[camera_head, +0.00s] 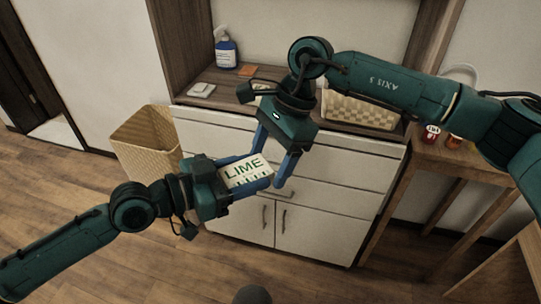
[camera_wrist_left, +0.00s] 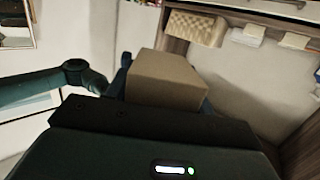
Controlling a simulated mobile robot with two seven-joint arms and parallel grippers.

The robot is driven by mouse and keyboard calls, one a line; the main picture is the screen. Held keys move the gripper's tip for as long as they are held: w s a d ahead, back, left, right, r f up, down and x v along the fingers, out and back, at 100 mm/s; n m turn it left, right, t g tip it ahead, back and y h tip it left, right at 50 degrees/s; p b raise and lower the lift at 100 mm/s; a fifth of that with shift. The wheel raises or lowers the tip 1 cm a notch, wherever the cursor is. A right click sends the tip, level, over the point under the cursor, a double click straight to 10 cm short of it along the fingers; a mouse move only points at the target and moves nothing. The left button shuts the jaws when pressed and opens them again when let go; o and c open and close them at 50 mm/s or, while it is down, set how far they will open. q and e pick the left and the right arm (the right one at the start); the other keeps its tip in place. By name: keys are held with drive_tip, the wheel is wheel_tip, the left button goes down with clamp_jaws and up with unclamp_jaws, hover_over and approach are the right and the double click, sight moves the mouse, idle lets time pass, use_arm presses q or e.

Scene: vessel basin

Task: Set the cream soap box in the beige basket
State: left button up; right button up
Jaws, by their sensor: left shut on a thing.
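The cream soap box (camera_head: 246,171), with green "LIME" lettering, is held between the blue fingers of my left gripper (camera_head: 257,173), in front of the white cabinet. In the left wrist view a plain beige face of the box (camera_wrist_left: 165,80) shows above the gripper body. My right gripper (camera_head: 275,157) points downward with its fingers apart, close to the box's far end; I cannot tell if it touches the box. The beige basket (camera_head: 146,140), woven and open-topped, stands on the floor left of the cabinet, its lower part partly hidden by my left gripper.
The cabinet top holds a blue soap bottle (camera_head: 226,48), a white item (camera_head: 201,90), an orange item (camera_head: 248,71) and a woven basket (camera_head: 358,109). A wooden side table (camera_head: 427,152) with small jars stands at the right. The floor at the left is clear.

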drive_tip(key=c, duration=0.8)
use_arm(q)
drive_tip(key=o, duration=1.1)
use_arm(e)
drive_tip(key=shift+c, duration=0.4)
use_arm(q)
drive_tip(key=shift+a, duration=0.1)
